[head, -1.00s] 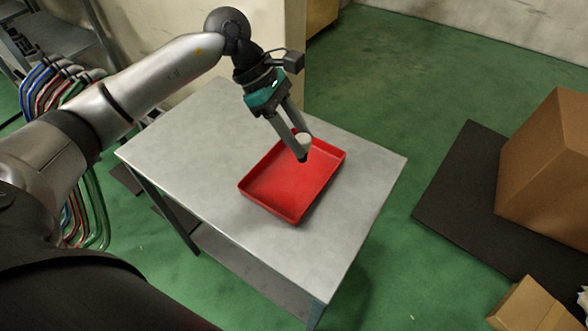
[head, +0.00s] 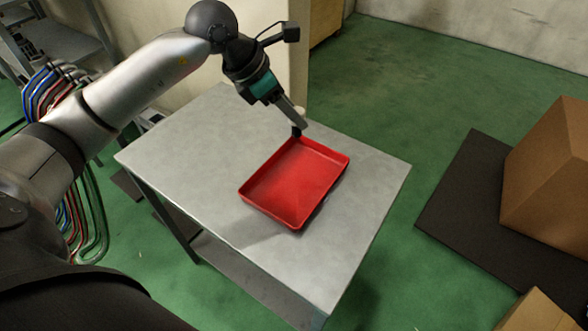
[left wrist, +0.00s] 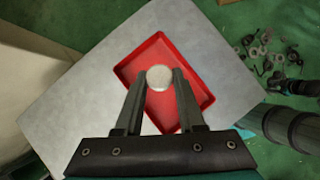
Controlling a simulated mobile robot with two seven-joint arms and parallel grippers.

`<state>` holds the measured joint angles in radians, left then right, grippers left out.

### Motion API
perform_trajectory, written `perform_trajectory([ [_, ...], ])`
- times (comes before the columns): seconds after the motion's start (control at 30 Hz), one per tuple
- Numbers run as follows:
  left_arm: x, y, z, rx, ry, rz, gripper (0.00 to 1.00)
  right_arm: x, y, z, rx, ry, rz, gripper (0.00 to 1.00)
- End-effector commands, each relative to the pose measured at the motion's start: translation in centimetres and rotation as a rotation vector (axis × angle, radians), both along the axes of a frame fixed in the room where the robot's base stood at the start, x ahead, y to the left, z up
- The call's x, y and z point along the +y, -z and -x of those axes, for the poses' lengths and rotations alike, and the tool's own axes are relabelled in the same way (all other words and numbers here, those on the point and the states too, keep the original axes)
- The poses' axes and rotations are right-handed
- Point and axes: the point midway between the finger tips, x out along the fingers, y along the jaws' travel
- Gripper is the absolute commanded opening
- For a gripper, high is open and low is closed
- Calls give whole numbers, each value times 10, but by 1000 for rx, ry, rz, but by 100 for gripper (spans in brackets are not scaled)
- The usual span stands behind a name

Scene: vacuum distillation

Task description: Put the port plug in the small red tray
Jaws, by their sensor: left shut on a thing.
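The port plug (left wrist: 160,77) is a round whitish piece held between the fingertips of my left gripper (left wrist: 160,88) in the left wrist view. In the head view a little of the plug (head: 300,112) shows behind the fingers of my left gripper (head: 297,127). The small red tray (head: 262,207) lies on the grey table, and its inside looks empty. The gripper is over the tray's far edge in the head view; its exact height above it cannot be told. The red tray (left wrist: 197,95) lies below the plug in the left wrist view.
The grey metal table (head: 190,150) is clear around the tray. A large cardboard box (head: 550,170) stands on a dark mat (head: 455,190) on the floor at right. Several small dark parts (left wrist: 268,52) lie on the floor in the left wrist view.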

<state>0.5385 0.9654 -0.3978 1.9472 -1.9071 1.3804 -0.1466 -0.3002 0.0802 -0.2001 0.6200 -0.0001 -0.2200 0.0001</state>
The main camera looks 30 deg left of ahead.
Motion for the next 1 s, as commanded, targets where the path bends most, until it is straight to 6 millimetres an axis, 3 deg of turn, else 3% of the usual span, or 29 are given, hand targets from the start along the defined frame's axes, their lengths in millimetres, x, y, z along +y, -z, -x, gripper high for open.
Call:
perform_trajectory([
  [0.03, -1, 19, 2, 7, 0, 2, 0, 0, 5, 0, -1, 0, 0, 52],
  [0.2, -1, 65, 1, 5, 0, 3, 0, 0, 13, -1, -1, 0, 0, 52],
  [0.4, 0, 104, 1, 1, 1, 1, 0, -4, 19, -5, -10, 1, 4, 52],
  [0.67, -1, 123, 0, 0, 2, 2, 0, -15, 21, -15, -26, 3, 18, 52],
  [0.9, 0, 157, 0, 1, 1, 1, 0, -15, 28, -22, -37, 7, 18, 52],
  [1.0, 0, 157, 0, -1, 2, 0, 0, -15, 28, -25, -43, 7, 17, 52],
])
